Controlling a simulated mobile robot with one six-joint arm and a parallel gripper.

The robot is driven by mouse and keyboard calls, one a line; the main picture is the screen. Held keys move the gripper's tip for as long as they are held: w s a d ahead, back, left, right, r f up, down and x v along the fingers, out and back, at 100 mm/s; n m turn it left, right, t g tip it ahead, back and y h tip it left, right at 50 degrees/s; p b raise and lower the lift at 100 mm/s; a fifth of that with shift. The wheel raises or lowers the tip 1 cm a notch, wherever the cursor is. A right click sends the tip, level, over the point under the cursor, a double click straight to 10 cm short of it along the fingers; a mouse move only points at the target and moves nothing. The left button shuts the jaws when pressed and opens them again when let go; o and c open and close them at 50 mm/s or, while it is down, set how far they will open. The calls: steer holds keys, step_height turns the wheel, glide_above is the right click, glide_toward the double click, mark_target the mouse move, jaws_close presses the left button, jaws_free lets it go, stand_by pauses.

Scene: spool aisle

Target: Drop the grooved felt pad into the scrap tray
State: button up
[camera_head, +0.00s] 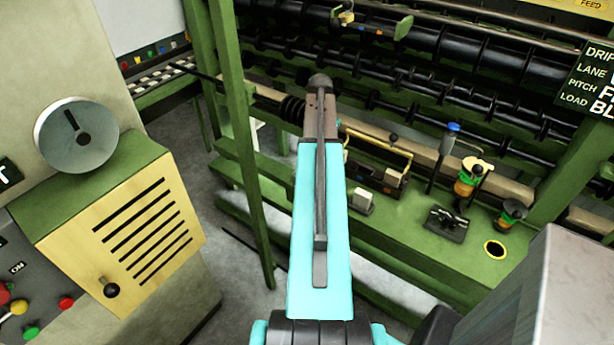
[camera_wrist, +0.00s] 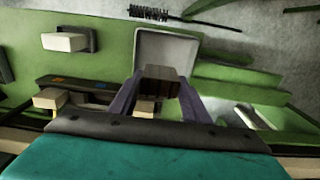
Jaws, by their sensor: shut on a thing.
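In the wrist view, my gripper (camera_wrist: 158,92) is shut on a dark brown block with grooves across it, the felt pad (camera_wrist: 160,73). The pad is held between the two purple-grey fingers. Just beyond it, a shallow light-grey tray (camera_wrist: 168,45), which looks like the scrap tray, sits at the edge of the green bench. The pad overlaps the tray's near part in the picture; the height between them cannot be told. In the head view, my arm hides the gripper, the pad and the tray.
On the green bench, a pale block (camera_wrist: 65,42) stands left of the tray. A dark rack with pale blocks (camera_wrist: 72,90) lies nearer. The head view shows spools (camera_head: 467,180) at right, black rollers (camera_head: 440,90) behind, a green post (camera_head: 243,150) and a yellow cabinet (camera_head: 135,240) at left.

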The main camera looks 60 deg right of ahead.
steer(key=shift+d+f, duration=0.1)
steer(key=shift+f, duration=0.05)
stand_by(0.3)
steer(key=shift+f+b, duration=1.9)
steer(key=shift+f, duration=0.95)
steer(key=o, duration=1.1)
steer(key=shift+r, duration=0.15)
steer(key=shift+r+b, duration=1.2)
steer(key=shift+r, duration=5.55)
steer(key=shift+s, duration=0.1)
